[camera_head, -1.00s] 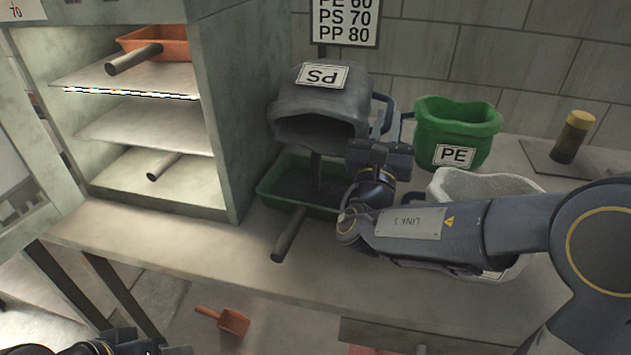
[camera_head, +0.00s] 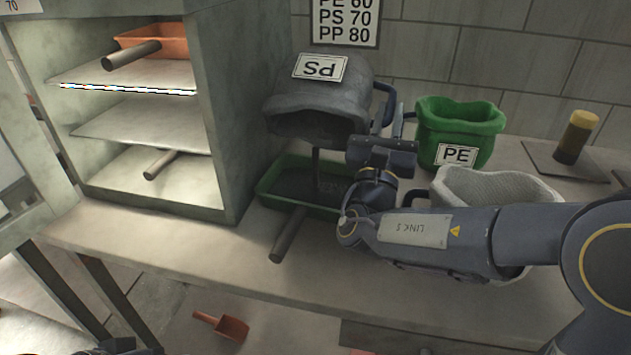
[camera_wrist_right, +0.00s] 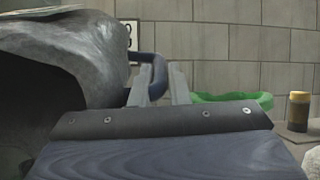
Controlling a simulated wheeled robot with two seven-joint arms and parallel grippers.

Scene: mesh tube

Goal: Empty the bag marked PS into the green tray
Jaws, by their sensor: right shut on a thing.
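The grey PS bag (camera_head: 325,95) is tipped over, its label upside down and its dark mouth facing down above the green tray (camera_head: 262,190). A narrow dark stream (camera_head: 316,165) runs from the mouth to dark material (camera_head: 292,185) in the tray. My right gripper (camera_head: 394,120) is shut on the bag's blue side handle (camera_head: 385,92); the right wrist view shows its fingers (camera_wrist_right: 158,82) at that handle. My forearm hides the tray's right end. Part of my left arm or gripper (camera_head: 112,348) shows at the bottom left edge; its jaws cannot be made out.
A green PE bag (camera_head: 452,125) and a pale mesh bag (camera_head: 490,185) stand on the table right of the tray. An open shelved cabinet (camera_head: 225,120) stands on the left. A yellow-capped bottle (camera_head: 576,138) is far right. A scoop (camera_head: 232,328) lies below.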

